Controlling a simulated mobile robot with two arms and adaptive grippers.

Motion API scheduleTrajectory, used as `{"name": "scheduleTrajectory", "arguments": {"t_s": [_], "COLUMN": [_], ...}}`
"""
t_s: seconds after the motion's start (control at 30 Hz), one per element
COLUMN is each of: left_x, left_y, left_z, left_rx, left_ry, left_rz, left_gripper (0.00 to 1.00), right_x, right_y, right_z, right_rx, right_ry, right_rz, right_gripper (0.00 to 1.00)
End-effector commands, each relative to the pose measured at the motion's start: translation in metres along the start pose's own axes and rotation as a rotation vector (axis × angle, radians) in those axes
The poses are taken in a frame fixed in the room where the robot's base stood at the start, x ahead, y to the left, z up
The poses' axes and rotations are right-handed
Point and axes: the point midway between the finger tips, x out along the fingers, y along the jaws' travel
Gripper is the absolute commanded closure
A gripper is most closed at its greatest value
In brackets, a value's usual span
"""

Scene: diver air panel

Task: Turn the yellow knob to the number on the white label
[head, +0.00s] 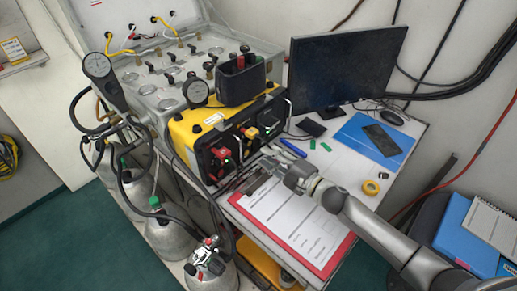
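The yellow-and-black air panel box (190,131) stands on the table with its dark front facing right. A small yellow knob (251,132) shows on that front, between a red knob (222,153) and a dark fitting further right. A small white label (213,119) lies on the box's yellow top; its number is too small to read. My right gripper (273,166) is in front of the panel, low and apart from the yellow knob, above the clipboard's top end. Its fingers are too small to tell open from shut. My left gripper is not in view.
A red clipboard with white paper (293,222) lies below my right arm. A monitor (345,66), blue folder (367,135), dark phone (382,140) and yellow tape roll (371,187) are to the right. Gas cylinders (170,236) with hoses stand at left.

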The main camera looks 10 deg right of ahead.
Motion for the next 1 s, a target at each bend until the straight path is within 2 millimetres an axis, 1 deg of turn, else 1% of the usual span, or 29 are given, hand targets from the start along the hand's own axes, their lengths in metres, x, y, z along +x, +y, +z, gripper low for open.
{"name": "scheduleTrajectory", "arguments": {"t_s": [0.03,0.1,0.2,0.3,0.43,0.87,0.93,1.0], "left_x": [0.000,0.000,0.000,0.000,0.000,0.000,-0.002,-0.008], "left_y": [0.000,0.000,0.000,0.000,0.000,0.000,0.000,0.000], "left_z": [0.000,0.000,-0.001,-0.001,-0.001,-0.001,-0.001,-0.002], "left_rx": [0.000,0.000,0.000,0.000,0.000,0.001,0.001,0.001], "left_ry": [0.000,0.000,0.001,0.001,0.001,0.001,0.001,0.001], "left_rz": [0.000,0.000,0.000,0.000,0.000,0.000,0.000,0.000], "left_gripper": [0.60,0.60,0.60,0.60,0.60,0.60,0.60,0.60], "right_x": [-0.010,-0.021,-0.032,-0.039,-0.043,-0.042,-0.042,-0.043], "right_y": [-0.001,-0.001,-0.001,0.000,0.000,0.000,0.002,0.008], "right_z": [0.000,0.000,0.000,0.000,0.000,0.000,0.000,-0.002], "right_rx": [0.000,-0.001,0.001,0.000,0.001,0.001,0.000,0.000], "right_ry": [-0.001,-0.001,-0.002,-0.001,-0.001,-0.001,-0.001,-0.001], "right_rz": [-0.002,-0.002,-0.001,0.000,0.000,0.000,0.000,0.001], "right_gripper": [0.70,0.70,0.70,0.70,0.70,0.70,0.70,0.70]}}
